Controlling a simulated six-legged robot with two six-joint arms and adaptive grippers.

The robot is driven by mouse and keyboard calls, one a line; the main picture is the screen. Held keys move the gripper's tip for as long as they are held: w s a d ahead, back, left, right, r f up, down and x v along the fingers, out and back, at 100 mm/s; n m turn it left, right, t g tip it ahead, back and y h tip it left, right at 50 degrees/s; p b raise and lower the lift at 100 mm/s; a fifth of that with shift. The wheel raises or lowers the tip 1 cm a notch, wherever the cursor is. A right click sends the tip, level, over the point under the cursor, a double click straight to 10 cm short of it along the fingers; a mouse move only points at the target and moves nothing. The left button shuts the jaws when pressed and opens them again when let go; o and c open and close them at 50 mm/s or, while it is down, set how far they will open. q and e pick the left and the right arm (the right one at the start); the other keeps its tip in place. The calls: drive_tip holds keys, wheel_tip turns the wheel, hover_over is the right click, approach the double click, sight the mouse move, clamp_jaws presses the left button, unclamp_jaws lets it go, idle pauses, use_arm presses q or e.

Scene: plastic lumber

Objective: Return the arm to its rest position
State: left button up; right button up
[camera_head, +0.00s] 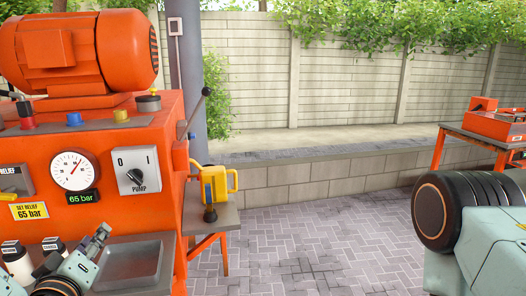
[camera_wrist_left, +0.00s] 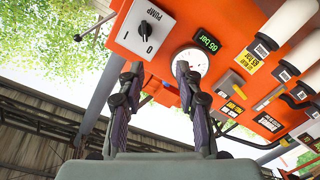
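My left gripper (camera_head: 98,238) is at the lower left in the head view, in front of the orange machine (camera_head: 150,190) and beside its grey tray (camera_head: 130,262). In the left wrist view the two dark fingers of this gripper (camera_wrist_left: 158,75) stand apart with nothing between them. Behind them are the round gauge (camera_wrist_left: 190,58) and the 65 bar display (camera_wrist_left: 207,42). My right arm shows at the right edge of the head view, but its gripper is out of the frame.
The pump switch (camera_head: 137,170) and gauge (camera_head: 76,169) are on the machine's front. An orange table (camera_head: 488,135) stands at the back right. The paved floor (camera_head: 320,240) is clear.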

use_arm(q)
drive_tip(key=s+d+f+m+g+h, duration=0.2)
drive_tip(key=s+d+f+g, duration=0.15)
drive_tip(key=f, duration=0.55)
drive_tip(key=s+d+f+m+g+h, duration=0.2)
drive_tip(key=s+d+f+g, duration=0.15)
drive_tip(key=f, duration=0.45)
drive_tip(key=s+d+f+m+g+b, duration=0.1)
drive_tip(key=s+d+f+m+g, duration=0.1)
drive_tip(key=s+f+g, duration=0.3)
drive_tip(key=s+d+f+m+g, duration=0.1)
drive_tip(key=s+f+g, duration=0.3)
drive_tip(key=s+f, duration=0.7)
drive_tip(key=s+m, duration=0.1)
drive_tip(key=s, duration=0.7)
drive_tip(key=shift+s+d+m+g+b, duration=0.15)
drive_tip(key=shift+d+m+g+b, duration=0.2)
drive_tip(key=shift+d+m+g, duration=0.05)
